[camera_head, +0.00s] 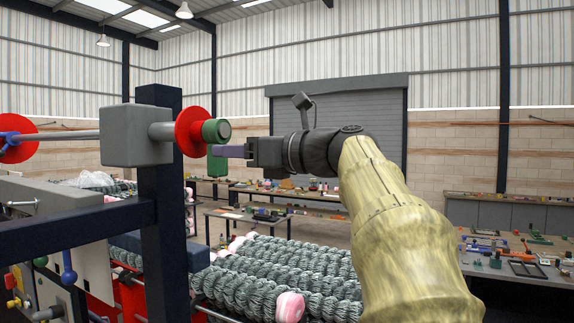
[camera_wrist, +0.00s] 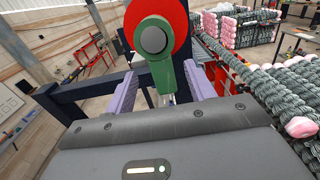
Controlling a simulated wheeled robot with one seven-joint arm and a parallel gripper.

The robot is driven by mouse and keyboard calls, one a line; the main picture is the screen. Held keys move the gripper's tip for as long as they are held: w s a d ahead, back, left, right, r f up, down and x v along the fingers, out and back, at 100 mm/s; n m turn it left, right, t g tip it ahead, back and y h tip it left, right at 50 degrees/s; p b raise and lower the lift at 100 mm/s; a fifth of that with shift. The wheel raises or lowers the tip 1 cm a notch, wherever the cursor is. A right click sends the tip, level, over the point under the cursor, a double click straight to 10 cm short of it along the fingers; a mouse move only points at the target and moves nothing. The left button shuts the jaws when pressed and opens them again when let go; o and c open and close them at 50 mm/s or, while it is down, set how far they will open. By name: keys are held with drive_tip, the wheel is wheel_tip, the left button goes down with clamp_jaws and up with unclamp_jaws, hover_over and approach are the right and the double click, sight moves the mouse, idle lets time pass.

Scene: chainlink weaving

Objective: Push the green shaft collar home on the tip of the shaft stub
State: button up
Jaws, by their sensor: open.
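The green shaft collar (camera_head: 210,131) sits around the grey tip of the shaft stub (camera_head: 224,131), in front of a red disc (camera_head: 187,132). In the wrist view, the collar (camera_wrist: 167,47) rings the round grey stub end (camera_wrist: 153,40), with the red disc (camera_wrist: 178,14) behind it. A green tab hangs down from the collar. My gripper (camera_head: 217,151) is open just below the stub. In the wrist view, the purple fingers of my gripper (camera_wrist: 160,84) stand on either side of the tab, with gaps visible. I cannot tell how closely the collar meets the disc.
A grey bearing block (camera_head: 136,136) on a dark blue post (camera_head: 165,220) carries the shaft left of the disc. Rows of grey coiled mesh (camera_head: 285,262) lie below my arm. A workbench with tools (camera_head: 520,265) stands at right. The air right of the stub is open above my gripper.

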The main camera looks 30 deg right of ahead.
drive_tip(key=b+v, duration=0.2)
drive_tip(key=v, duration=0.8)
drive_tip(key=shift+s+b, duration=0.2)
drive_tip(key=shift+b, duration=0.2)
drive_tip(key=shift+d, duration=0.1)
drive_tip(key=w+f+n+g+h+b, duration=0.15)
drive_tip(key=w+f, duration=0.25)
drive_tip(key=f, duration=0.6)
drive_tip(key=w+f+g+h+b, duration=0.15)
drive_tip(key=w+f, duration=0.25)
drive_tip(key=f, duration=0.5)
wheel_tip(320, 180, down, 21)
drive_tip(key=a+n+g+h+b, duration=0.2)
drive_tip(key=n+g+h+b, duration=0.1)
drive_tip(key=n, duration=0.3)
drive_tip(key=s+a+f+n+g+h+b, duration=0.1)
drive_tip(key=s+f+n, duration=0.4)
drive_tip(key=f, duration=0.5)
drive_tip(key=s+a+f+n+g+h+b, duration=0.2)
drive_tip(key=s+a+f+n+g, duration=0.1)
drive_tip(key=f+n, duration=0.6)
drive_tip(key=s+a+f+n+g+h+b, duration=0.1)
drive_tip(key=s+a+f+n+g, duration=0.1)
drive_tip(key=s+f+n, duration=0.5)
wheel_tip(320, 180, down, 5)
drive_tip(key=shift+s+a+f+h+b, duration=0.15)
drive_tip(key=shift+s+a+h+b, duration=0.25)
drive_tip(key=shift+a, duration=0.4)
